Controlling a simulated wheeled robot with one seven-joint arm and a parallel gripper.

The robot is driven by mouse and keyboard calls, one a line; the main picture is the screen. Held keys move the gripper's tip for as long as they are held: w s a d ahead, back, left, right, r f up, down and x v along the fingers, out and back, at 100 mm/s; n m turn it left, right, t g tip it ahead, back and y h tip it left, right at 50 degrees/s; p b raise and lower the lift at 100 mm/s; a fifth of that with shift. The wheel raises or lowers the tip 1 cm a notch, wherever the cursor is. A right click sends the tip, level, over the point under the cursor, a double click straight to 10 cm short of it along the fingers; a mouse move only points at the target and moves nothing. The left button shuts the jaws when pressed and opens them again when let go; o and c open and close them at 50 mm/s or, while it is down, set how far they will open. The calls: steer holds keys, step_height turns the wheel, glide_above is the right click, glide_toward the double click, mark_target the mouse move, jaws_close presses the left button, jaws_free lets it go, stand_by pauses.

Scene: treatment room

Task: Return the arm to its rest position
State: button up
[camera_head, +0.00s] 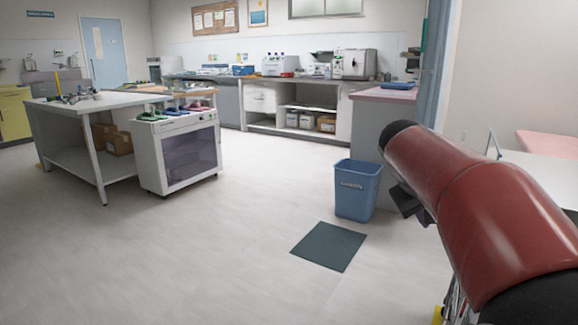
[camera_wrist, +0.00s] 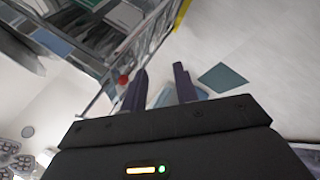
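My red arm (camera_head: 470,200) reaches in from the right edge of the head view, raised above the floor. My gripper (camera_wrist: 160,68) shows in the wrist view with its two dark fingers apart and nothing held between them. In the head view a dark part of my arm's end shows below the black elbow-like cap, but the fingers are not clear there. The fingers point down towards the floor near the blue bin (camera_head: 357,189), which shows partly behind them in the wrist view (camera_wrist: 162,97).
A dark floor mat (camera_head: 328,247) lies before the bin; it also shows in the wrist view (camera_wrist: 222,77). A grey cabinet (camera_head: 385,125) stands behind the bin. A white cabinet (camera_head: 180,155) and a table (camera_head: 95,103) stand left.

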steer(key=s+a+f+y, duration=0.2)
steer(key=s+a+f, duration=0.2)
steer(key=s, duration=0.4)
steer(key=s+a+f+t+y, duration=0.1)
steer(key=s+a+f+y, duration=0.1)
steer(key=s+a+f, duration=0.3)
steer(key=s+a+f+y, duration=0.2)
steer(key=s+a+f, duration=0.2)
steer(key=s, duration=0.7)
steer(key=shift+s+a+f+m+t, duration=0.15)
steer(key=shift+s+a+m+t, duration=0.15)
steer(key=shift+m+t, duration=0.1)
